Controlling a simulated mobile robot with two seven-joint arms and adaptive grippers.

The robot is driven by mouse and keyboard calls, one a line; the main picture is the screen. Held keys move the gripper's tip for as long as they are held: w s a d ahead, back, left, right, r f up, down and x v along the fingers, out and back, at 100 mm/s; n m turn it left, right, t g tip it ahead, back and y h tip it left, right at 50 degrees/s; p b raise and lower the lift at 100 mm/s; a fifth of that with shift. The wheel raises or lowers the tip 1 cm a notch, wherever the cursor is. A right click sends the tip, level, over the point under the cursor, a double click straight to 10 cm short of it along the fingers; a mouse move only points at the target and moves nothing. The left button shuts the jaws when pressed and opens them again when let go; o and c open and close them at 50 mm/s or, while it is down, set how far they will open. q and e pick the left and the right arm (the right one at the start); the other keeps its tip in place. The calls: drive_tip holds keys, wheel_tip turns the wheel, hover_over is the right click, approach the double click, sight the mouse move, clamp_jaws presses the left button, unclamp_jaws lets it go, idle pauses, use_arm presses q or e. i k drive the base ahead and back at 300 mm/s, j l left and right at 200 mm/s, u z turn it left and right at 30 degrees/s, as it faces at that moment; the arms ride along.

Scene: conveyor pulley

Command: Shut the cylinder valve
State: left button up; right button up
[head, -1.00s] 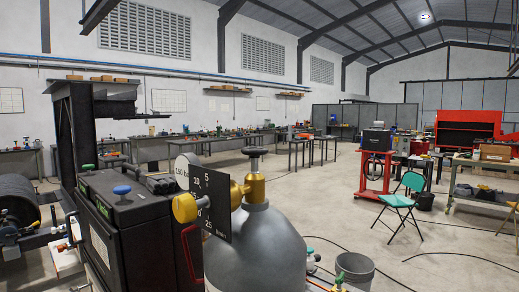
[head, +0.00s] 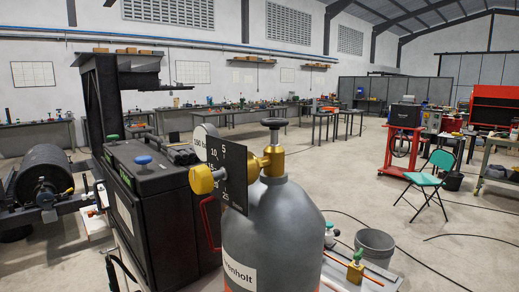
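A grey gas cylinder (head: 268,230) stands upright, close in front of me, in the head view. On its top is a brass valve body (head: 273,161) with a dark round handwheel (head: 274,124) above it. A brass and yellow knob (head: 203,180) and a black plate with numbers (head: 228,172) are on the valve's left side. A white gauge face shows partly behind the plate. Neither of my grippers is in view, and nothing touches the handwheel. Whether the valve is open or shut cannot be told.
A black machine case (head: 150,190) with green and blue knobs stands close left of the cylinder. A grey bucket (head: 375,247) and a small brass valve (head: 355,268) are at the right. A green chair (head: 428,180) stands farther off; hoses cross the open floor.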

sight(274, 124)
drive_tip(key=k+l, duration=0.1)
drive_tip(key=l, duration=0.2)
drive_tip(key=k+l, duration=0.1)
drive_tip(key=l, duration=0.25)
drive_tip(key=k+l, duration=0.1)
drive_tip(key=l, duration=0.2)
drive_tip(key=l+z, duration=0.15)
drive_tip(key=l, duration=1.15)
drive_tip(key=i+j, duration=0.15)
drive_tip(key=j, duration=0.2)
drive_tip(key=i+j, duration=0.15)
drive_tip(key=j, duration=0.15)
